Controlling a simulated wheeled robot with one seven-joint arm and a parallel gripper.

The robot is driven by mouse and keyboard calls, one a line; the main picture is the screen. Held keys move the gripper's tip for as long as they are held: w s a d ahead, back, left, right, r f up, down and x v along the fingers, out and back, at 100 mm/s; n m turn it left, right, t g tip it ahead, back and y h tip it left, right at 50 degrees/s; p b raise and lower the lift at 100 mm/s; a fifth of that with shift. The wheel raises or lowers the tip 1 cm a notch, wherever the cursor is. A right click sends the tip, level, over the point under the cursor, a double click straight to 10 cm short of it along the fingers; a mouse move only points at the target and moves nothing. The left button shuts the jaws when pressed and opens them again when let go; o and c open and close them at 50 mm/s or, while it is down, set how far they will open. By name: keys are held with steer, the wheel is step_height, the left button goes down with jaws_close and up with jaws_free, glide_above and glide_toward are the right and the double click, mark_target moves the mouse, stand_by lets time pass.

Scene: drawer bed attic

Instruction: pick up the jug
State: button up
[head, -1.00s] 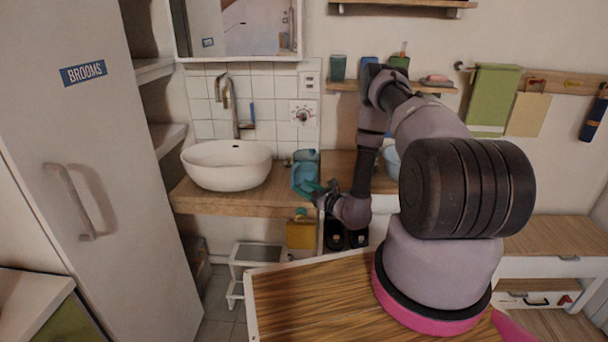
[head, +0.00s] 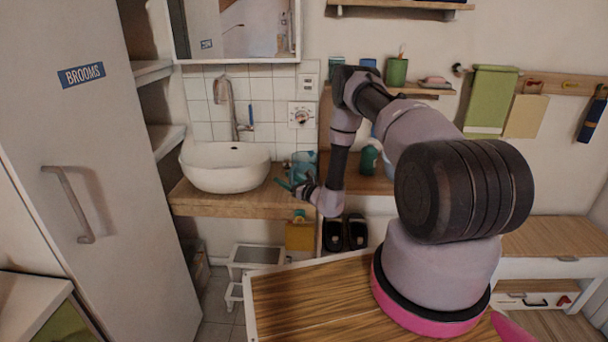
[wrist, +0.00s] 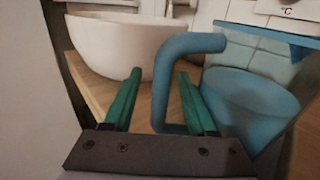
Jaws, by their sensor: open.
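The jug (wrist: 250,105) is blue, with a wide body and a squared loop handle (wrist: 190,45). It stands on the wooden counter right of the basin; in the head view the jug (head: 304,158) is partly hidden by my gripper (head: 288,184). My gripper (wrist: 159,76) has green fingers, spread apart. In the wrist view the handle's upright part appears between the fingers, and the jug body is to the right of them. I cannot tell whether the fingers touch the handle.
A white basin (head: 224,167) with a tall tap is left of the jug. A teal bottle (head: 369,159) stands on the counter to the right. A wall shelf (head: 425,91) holds cups above. A tall broom cabinet (head: 90,150) is at left; a step stool (head: 256,257) is below.

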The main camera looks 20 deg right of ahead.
jaws_close()
stand_by(1.3)
